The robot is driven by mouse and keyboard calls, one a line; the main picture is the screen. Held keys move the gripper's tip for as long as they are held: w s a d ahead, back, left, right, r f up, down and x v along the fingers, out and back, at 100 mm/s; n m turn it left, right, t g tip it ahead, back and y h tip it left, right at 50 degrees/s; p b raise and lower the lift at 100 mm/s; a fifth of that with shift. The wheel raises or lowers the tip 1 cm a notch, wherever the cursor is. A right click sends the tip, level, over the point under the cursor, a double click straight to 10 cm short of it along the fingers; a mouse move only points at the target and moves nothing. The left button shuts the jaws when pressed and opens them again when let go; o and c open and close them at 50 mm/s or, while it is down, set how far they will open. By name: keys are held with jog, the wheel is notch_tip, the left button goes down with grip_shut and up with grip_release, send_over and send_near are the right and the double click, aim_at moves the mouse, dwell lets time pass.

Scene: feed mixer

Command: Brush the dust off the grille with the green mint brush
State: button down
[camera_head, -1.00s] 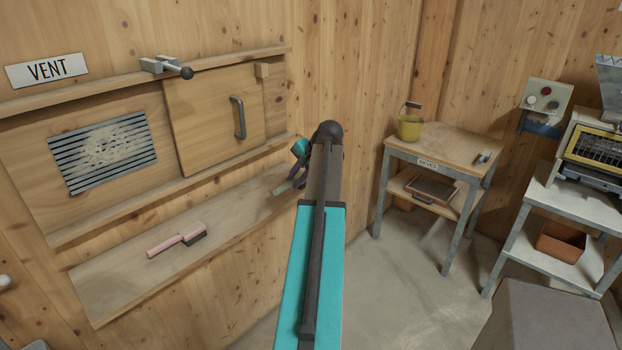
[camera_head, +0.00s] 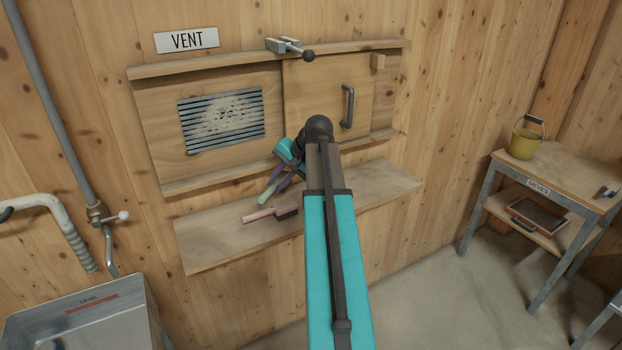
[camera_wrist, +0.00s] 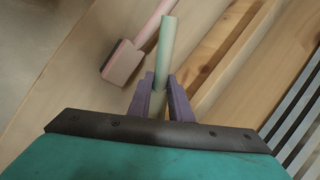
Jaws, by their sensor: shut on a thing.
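The grille (camera_head: 222,120) is a slatted vent in the wooden wall panel, with a pale patch of dust over its middle. Part of its slats shows at the right of the wrist view (camera_wrist: 300,115). My gripper (camera_wrist: 160,84) is shut on the handle of the green mint brush (camera_wrist: 167,45), which sticks out beyond the fingers. In the head view the mint handle (camera_head: 268,194) shows just above the shelf, below and right of the grille. The brush's head is hidden in both views.
A pink brush (camera_head: 268,214) lies on the wooden shelf (camera_head: 205,240) below the grille. A sliding door (camera_head: 325,100) with a handle covers the panel right of the grille. A clamp (camera_head: 288,48) sits on the upper rail. A metal basin (camera_head: 85,315) and pipes are at left.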

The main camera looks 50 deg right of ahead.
jog(key=w+a+n+g+y, duration=0.1)
jog(key=a+n, duration=0.3)
jog(key=a, duration=1.6)
jog(key=w+a+n+g+y, duration=0.2)
jog(key=w+a+n, duration=0.1)
jog(key=a, duration=1.7)
jog(key=shift+w+r+n+y+b, duration=0.3)
jog(key=shift+w+n+y+b, duration=0.1)
jog(key=shift+n, duration=0.3)
jog(key=shift+s, duration=0.15)
